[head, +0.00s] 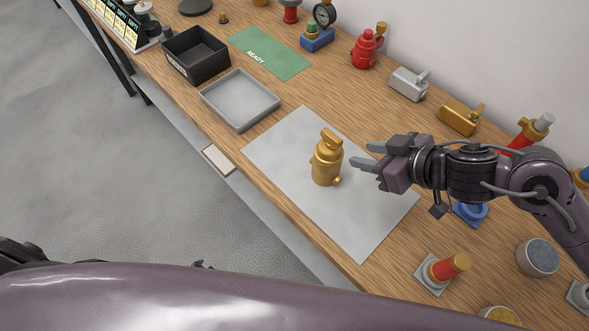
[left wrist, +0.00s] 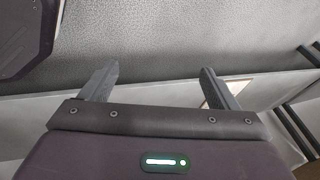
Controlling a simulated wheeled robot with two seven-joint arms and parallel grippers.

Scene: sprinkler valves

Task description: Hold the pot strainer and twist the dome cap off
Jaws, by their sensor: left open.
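The brass-coloured pot strainer (head: 326,168) stands upright on the grey mat (head: 285,150) in the head view. Its dome cap (head: 328,146) is on top, and a small stub sticks out low on its right side. My right gripper (head: 366,156) is just right of the strainer, with its fingers apart and nothing between them. It points left toward the strainer and appears not to touch it. My left gripper (left wrist: 160,70) shows in the left wrist view, open and empty, with floor and a shelf edge beyond its fingers. The strainer is not in that view.
A grey tray (head: 240,99), a black bin (head: 196,55) and a green READY mat (head: 268,52) lie up the bench to the left. Red, silver and brass fittings line the wall side. A red-topped fitting (head: 444,270) stands near the front edge. The mat around the strainer is clear.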

